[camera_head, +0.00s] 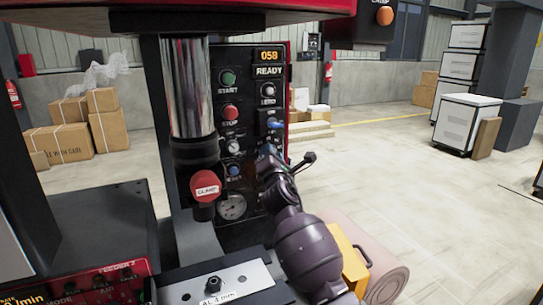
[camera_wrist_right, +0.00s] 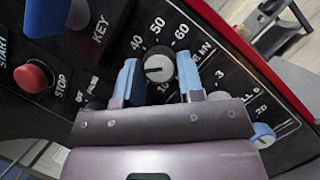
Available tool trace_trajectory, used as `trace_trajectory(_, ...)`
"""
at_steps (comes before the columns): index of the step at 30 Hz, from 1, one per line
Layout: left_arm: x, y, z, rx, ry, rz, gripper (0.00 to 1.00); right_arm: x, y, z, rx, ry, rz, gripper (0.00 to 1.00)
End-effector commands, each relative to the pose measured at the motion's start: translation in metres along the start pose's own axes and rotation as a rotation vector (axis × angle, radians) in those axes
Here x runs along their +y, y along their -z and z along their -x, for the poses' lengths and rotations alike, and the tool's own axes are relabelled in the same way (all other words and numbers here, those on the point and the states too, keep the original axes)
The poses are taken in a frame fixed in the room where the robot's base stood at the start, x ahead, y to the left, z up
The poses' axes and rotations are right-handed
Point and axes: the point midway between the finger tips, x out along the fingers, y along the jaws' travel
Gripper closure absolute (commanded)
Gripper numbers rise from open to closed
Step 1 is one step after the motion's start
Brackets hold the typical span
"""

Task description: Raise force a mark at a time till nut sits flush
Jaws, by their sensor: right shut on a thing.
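The press's control panel (camera_head: 254,90) faces me, with an amber display (camera_head: 269,55) that seems to read 059 above READY. In the right wrist view, my right gripper (camera_wrist_right: 159,75) is shut on a round grey-black force knob (camera_wrist_right: 158,67). One blue fingertip is on each side of it. Marks 40, 50 and 60 and "kN" show around the knob; its exact setting is unclear. In the head view, the right gripper (camera_head: 272,133) covers this part of the panel. A small dark piece, perhaps the nut (camera_head: 213,284), stands on the metal plate (camera_head: 240,277) labelled 4 mm. Whether it is flush cannot be told.
A red STOP button (camera_wrist_right: 34,78) and a slider with a blue-white knob (camera_wrist_right: 263,135) flank the force knob. A red feeder box (camera_head: 95,285) is at lower left.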

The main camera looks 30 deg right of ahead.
Motion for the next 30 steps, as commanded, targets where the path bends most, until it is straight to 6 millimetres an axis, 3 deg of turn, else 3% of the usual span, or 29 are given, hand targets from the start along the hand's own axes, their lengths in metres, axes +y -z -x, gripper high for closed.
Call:
trace_trajectory(1, 0.000, 0.000, 0.000, 0.000, 0.000, 0.000, 0.57, 0.000, 0.001, 0.000, 0.001, 0.001, 0.000, 0.88)
trace_trajectory(2, 0.000, 0.000, 0.000, 0.000, 0.000, 0.000, 0.57, 0.000, 0.001, 0.000, 0.001, 0.000, 0.000, 0.62)
trace_trajectory(6, 0.000, 0.001, -0.001, 0.001, 0.000, 0.000, 0.57, 0.000, 0.000, 0.000, 0.001, 0.000, 0.001, 0.40)
trace_trajectory(17, 0.000, 0.004, -0.003, 0.009, -0.002, -0.001, 0.57, -0.001, 0.001, 0.004, 0.001, 0.000, 0.002, 0.39)
trace_trajectory(30, 0.001, 0.003, -0.004, 0.009, -0.002, -0.002, 0.57, -0.001, 0.001, 0.062, 0.001, 0.000, 0.001, 0.39)
